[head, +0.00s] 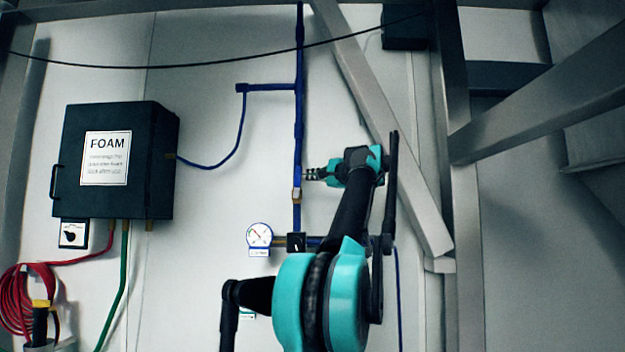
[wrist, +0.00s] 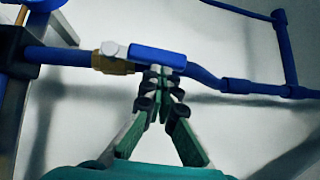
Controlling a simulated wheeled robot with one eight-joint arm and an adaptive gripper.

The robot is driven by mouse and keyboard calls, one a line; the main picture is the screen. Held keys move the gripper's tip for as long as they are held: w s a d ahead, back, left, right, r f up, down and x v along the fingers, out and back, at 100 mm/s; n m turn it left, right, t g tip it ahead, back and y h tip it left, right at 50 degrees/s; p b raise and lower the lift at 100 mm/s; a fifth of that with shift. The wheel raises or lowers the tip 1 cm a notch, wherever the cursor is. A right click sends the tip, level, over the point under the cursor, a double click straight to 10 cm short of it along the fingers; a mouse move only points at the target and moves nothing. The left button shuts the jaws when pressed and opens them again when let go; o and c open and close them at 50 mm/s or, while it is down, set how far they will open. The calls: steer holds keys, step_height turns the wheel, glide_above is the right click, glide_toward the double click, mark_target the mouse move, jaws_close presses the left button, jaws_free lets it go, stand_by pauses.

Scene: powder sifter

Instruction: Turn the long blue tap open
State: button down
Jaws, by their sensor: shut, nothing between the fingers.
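The long blue tap handle (wrist: 157,56) shows in the wrist view, with a pale grey pivot end at its left. It lies roughly along the blue pipe, slightly tilted, beside the brass valve body (wrist: 110,63). In the head view the brass valve (head: 297,195) sits on the upright blue pipe; the handle is hard to tell from the pipe there. My gripper (wrist: 162,76) is shut and empty, its fingertips right at the handle's near side. I cannot tell whether they touch it. In the head view my gripper (head: 310,174) is just right of the pipe, slightly above the valve.
A dark FOAM box (head: 107,160) hangs at the left. A red hose coil (head: 28,305) hangs lower left. Grey diagonal beams (head: 385,130) stand right of the pipe, close to my arm.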

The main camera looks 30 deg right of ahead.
steer(key=shift+w+a+r, duration=0.1)
steer(key=shift+a+r, duration=0.1)
steer(key=shift+a, duration=0.05)
stand_by(0.4)
